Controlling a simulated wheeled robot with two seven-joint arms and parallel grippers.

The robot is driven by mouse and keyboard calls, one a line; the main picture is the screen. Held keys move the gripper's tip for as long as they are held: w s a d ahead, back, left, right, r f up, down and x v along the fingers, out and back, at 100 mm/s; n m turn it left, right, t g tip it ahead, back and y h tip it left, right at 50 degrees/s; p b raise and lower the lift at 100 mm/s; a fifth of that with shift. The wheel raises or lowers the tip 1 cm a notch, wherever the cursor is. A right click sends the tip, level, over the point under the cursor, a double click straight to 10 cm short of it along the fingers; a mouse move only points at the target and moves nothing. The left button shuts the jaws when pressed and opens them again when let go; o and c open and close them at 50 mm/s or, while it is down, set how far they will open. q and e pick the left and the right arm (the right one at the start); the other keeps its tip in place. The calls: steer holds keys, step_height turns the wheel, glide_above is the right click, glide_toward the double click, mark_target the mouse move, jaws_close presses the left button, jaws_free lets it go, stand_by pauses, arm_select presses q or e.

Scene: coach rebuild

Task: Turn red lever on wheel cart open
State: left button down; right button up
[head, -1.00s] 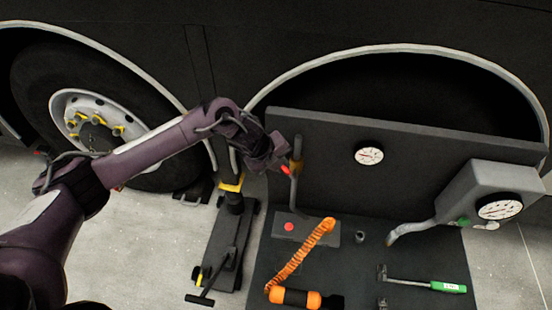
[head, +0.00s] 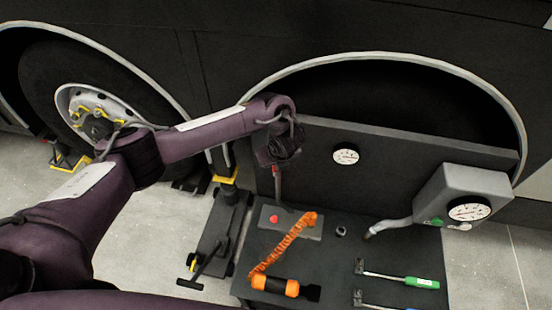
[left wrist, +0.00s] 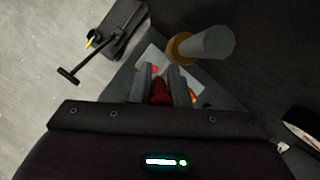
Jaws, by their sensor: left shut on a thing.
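The red lever (head: 277,171) is on the upright grey pipe at the left side of the cart's dark back panel (head: 420,158). Only a small red part shows below my left gripper (head: 278,160) in the head view. In the left wrist view the red lever (left wrist: 160,92) sits between the two grey fingers of my left gripper (left wrist: 160,80), which is shut on it. A grey cylinder with a brass collar (left wrist: 208,46) stands just beside the fingers. My gripper hides the pipe's upper part in the head view. My right gripper is not in view.
The cart top (head: 345,262) holds a grey box with a red button (head: 274,219), an orange coiled hose (head: 284,246), an orange-black tool and a green-handled tool (head: 400,279). A gauge box (head: 462,200) stands right. A floor jack (head: 217,240) is left of the cart.

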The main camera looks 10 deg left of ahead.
arm_select(q)
steer(key=shift+f, duration=0.1)
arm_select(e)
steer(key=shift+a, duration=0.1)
arm_select(q)
steer(key=c, duration=1.7)
jaws_free()
steer(key=shift+s, duration=0.1)
steer(key=o, duration=0.3)
steer(key=shift+d, duration=0.1)
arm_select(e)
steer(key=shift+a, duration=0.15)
